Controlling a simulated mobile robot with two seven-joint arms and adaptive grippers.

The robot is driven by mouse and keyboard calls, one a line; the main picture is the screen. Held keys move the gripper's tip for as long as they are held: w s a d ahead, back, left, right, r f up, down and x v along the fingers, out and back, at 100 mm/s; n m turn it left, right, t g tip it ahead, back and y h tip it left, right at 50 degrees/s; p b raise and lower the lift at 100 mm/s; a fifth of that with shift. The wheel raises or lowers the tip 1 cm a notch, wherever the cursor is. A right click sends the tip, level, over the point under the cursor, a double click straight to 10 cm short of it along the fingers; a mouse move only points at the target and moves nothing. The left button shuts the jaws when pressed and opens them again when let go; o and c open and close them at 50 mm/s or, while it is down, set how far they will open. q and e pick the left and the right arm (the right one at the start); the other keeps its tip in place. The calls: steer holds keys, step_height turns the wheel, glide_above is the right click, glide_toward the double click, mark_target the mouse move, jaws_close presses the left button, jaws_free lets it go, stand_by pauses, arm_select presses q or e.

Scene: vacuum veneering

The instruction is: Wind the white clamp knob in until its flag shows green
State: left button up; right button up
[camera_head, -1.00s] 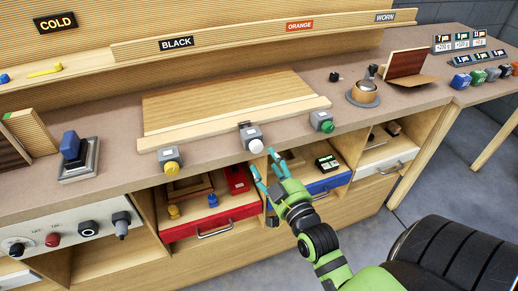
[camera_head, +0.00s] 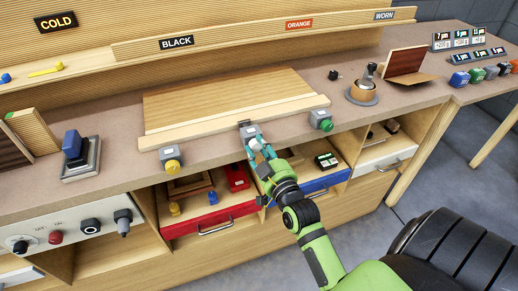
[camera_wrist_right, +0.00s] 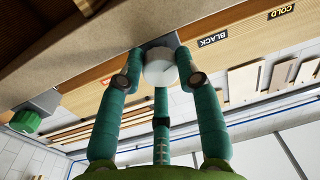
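The white clamp knob (camera_wrist_right: 160,73) sits between the fingers of my right gripper (camera_wrist_right: 159,68) in the right wrist view, with a finger close against each side and a third finger below. In the head view my right gripper (camera_head: 258,147) is at the front of the middle clamp (camera_head: 250,131) on the bench edge, and its teal fingers hide most of the knob. The fingers appear closed onto the knob, though contact is hard to see at this size. No colour of the clamp's flag can be made out. My left gripper is not in view.
A clamp with a yellow knob (camera_head: 172,165) is to the left and one with a green knob (camera_head: 326,125) to the right along the same edge. A wooden bar (camera_head: 220,125) lies behind them. The open red drawer (camera_head: 210,222) and blue drawer (camera_head: 322,184) stick out below.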

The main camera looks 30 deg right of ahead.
steer(key=shift+r+m+p, duration=0.15)
steer(key=shift+m+p, duration=0.35)
steer(key=shift+p, duration=0.1)
steer(key=shift+m+p, duration=0.35)
steer(key=shift+m, duration=0.35)
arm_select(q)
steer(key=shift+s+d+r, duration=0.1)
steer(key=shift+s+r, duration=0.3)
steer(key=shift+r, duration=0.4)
arm_select(e)
steer(key=shift+f, duration=0.2)
steer(key=o, duration=1.1)
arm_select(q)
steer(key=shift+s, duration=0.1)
arm_select(e)
steer(key=shift+o, duration=0.2)
steer(key=s+a, duration=0.2)
steer(key=s, duration=0.9)
steer(key=shift+s, duration=0.4)
steer(key=shift+f, duration=0.1)
